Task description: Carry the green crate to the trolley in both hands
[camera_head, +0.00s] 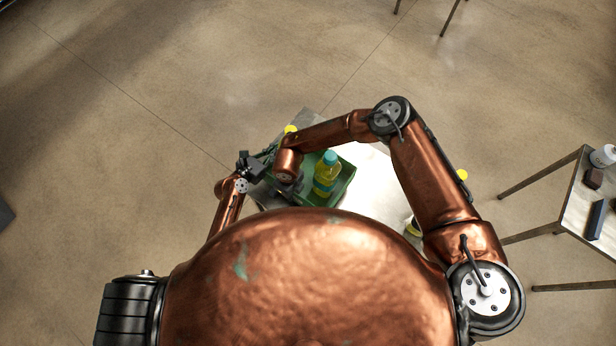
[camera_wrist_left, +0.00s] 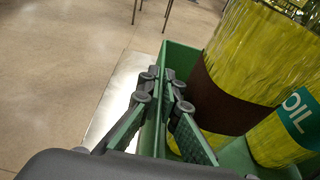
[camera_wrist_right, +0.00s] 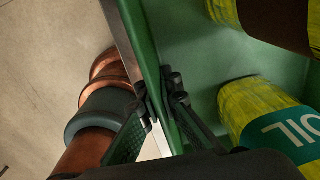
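The green crate (camera_head: 345,188) is in front of me over a pale surface, partly hidden by my right arm and body. A yellow bottle (camera_head: 325,178) with a teal cap stands in it. The left wrist view shows yellow containers inside, one with a teal OIL label (camera_wrist_left: 300,112). My left gripper (camera_head: 266,156) has its fingers on both sides of a crate wall (camera_wrist_left: 183,58), closed on it. My right gripper (camera_wrist_right: 158,86) likewise has one finger inside and one outside a crate wall (camera_wrist_right: 139,35), closed on it. I cannot tell whether the crate is lifted.
The pale surface (camera_head: 375,180) under the crate has yellow knobs (camera_head: 290,129) at its edges. At the right stands a table (camera_head: 578,211) with a white jar (camera_head: 603,156) and dark blocks (camera_head: 595,219). The floor beyond is clear, apart from thin legs at the top.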

